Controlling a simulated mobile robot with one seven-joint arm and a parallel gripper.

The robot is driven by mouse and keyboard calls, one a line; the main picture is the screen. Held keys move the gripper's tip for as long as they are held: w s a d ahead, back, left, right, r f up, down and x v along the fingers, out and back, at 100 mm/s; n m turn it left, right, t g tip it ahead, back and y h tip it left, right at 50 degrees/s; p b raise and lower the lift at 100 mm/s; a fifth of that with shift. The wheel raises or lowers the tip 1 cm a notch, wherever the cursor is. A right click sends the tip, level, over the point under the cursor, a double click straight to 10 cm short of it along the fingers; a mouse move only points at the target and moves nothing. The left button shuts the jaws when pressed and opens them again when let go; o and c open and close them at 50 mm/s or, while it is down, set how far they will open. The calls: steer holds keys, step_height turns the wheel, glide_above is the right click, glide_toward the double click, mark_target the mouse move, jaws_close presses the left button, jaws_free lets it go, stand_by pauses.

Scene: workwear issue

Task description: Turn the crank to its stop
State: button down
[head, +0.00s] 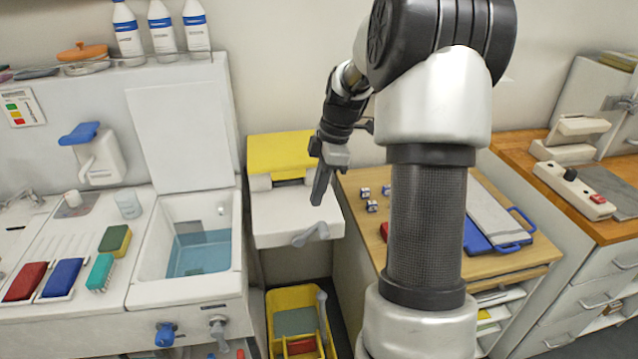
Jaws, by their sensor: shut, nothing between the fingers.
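A white box-like unit (280,222) with a yellow top (278,155) stands between the basin and the wooden counter. A grey crank-like handle (311,234) sits at its front right edge and slants up to the right. My gripper (319,200) points down above the white unit, a little above and behind the handle in the picture. Its fingers are together and hold nothing. It appears apart from the handle, but the exact gap in depth cannot be told. My arm hides part of the wooden counter to the right.
A yellow bin (277,316) stands below the unit. A basin (203,255) with an open lid (180,140) is to the left. The wooden counter (365,238) on the right carries small blocks and a blue clipboard-like item (505,238). Bottles (162,30) stand on a shelf behind.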

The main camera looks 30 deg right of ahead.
mark_target(322, 228)
steer(key=f, duration=0.7)
steer(key=shift+d, duration=0.25)
steer(key=shift+d+f, duration=0.25)
steer(key=shift+f, duration=0.25)
